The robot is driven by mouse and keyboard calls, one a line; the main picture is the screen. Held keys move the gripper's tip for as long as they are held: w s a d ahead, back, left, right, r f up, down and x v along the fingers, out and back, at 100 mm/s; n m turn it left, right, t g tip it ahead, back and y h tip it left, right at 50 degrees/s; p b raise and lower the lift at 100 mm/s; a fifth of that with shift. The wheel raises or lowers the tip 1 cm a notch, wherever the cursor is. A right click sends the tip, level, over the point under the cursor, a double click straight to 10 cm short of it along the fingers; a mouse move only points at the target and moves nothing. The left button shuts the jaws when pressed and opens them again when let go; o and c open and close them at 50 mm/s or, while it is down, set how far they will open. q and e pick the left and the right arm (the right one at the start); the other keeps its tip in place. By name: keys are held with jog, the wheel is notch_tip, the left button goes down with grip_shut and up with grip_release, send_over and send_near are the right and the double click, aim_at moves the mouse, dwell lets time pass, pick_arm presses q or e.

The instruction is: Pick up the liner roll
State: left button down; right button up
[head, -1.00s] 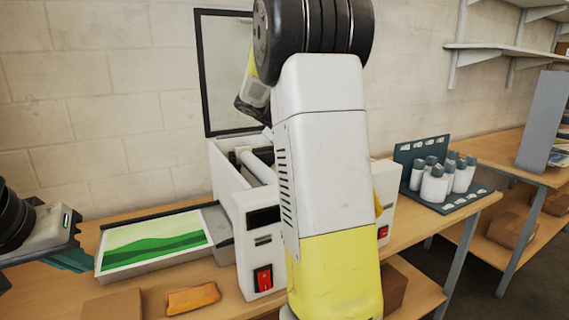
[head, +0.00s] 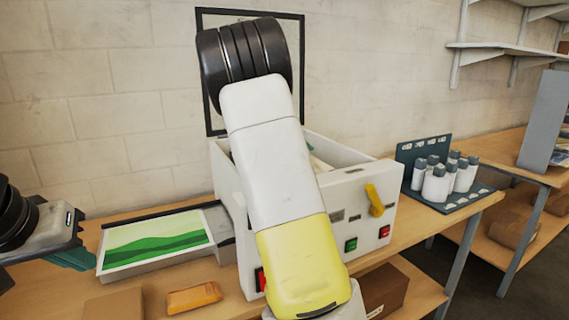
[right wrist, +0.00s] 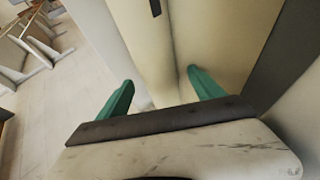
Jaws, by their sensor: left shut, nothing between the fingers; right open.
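The laminator (head: 352,205) is a white open-topped machine on the bench. A small pale part (head: 318,164) shows inside its open top; I cannot tell whether it is the liner roll. A large pale surface lies beyond the fingers, too close to identify. My left gripper (head: 78,258) is shut and empty at the left, beside the picture tray.
The tray (head: 222,222) with a green landscape print lies left of the laminator. An orange packet (head: 194,298) lies in front of it. Several white bottles (head: 437,186) stand on a dark rack at the right. A yellow lever (head: 375,201) sticks out from the laminator.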

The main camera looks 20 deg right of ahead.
jog(key=x, duration=0.3)
jog(key=shift+w+d+f, duration=0.2)
jog(key=shift+d+f, duration=0.05)
jog(key=shift+d, duration=0.05)
grip_shut()
